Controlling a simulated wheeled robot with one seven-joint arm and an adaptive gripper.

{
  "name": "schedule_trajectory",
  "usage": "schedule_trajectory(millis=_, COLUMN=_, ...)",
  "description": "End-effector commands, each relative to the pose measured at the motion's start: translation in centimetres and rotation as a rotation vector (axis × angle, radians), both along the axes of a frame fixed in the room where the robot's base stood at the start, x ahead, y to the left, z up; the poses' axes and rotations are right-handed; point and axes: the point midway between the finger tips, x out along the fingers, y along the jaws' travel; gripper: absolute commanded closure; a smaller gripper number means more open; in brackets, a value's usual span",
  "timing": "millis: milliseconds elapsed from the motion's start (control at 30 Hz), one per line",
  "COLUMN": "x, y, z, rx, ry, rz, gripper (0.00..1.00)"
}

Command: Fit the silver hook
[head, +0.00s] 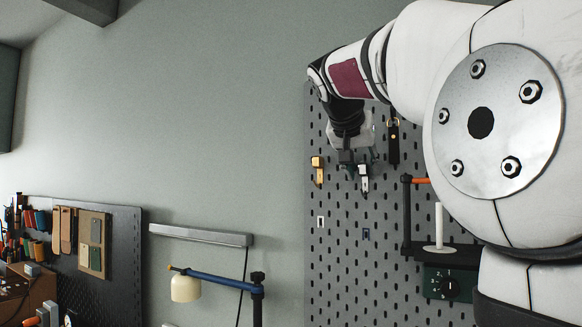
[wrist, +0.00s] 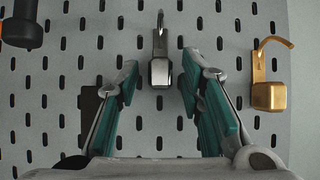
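The silver hook (wrist: 160,70) is at the pegboard, with a block body and a curved prong. In the wrist view it sits between the fingertips of my gripper (wrist: 159,82), with a gap on each side. The green-padded fingers are apart and empty. In the head view the silver hook (head: 364,179) shows just below my gripper (head: 356,160). A brass hook (wrist: 271,94) is to its right in the wrist view and to its left in the head view (head: 318,170). I cannot tell how firmly the silver hook sits on the board.
The slotted pegboard (head: 345,285) has a small white outline (head: 320,222) and a small dark blue mark (head: 366,235) below the hooks. A black strap-like item (head: 393,142) hangs close right of my gripper. A shelf with a white post (head: 439,225) and a green dial box (head: 450,284) is lower right.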

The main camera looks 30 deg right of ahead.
Motion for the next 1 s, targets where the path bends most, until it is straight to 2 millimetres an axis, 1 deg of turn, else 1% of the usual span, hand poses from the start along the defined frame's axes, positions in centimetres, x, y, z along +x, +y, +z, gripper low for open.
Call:
schedule_trajectory(millis=267, x=0.0, y=0.0, z=0.0, rx=0.0, ry=0.0, rz=0.0, gripper=0.59)
schedule_trajectory(millis=433, x=-0.4, y=0.9, z=0.7, rx=-0.001, ry=-0.002, rz=0.002, gripper=0.59)
schedule_trajectory(millis=567, x=-1.4, y=2.4, z=2.0, rx=-0.001, ry=-0.003, rz=0.003, gripper=0.59)
schedule_trajectory(millis=800, x=-3.4, y=6.0, z=4.7, rx=-0.001, ry=-0.003, rz=0.003, gripper=0.59)
schedule_trajectory(millis=1000, x=-4.6, y=7.9, z=6.3, rx=-0.001, ry=-0.003, rz=0.001, gripper=0.59)
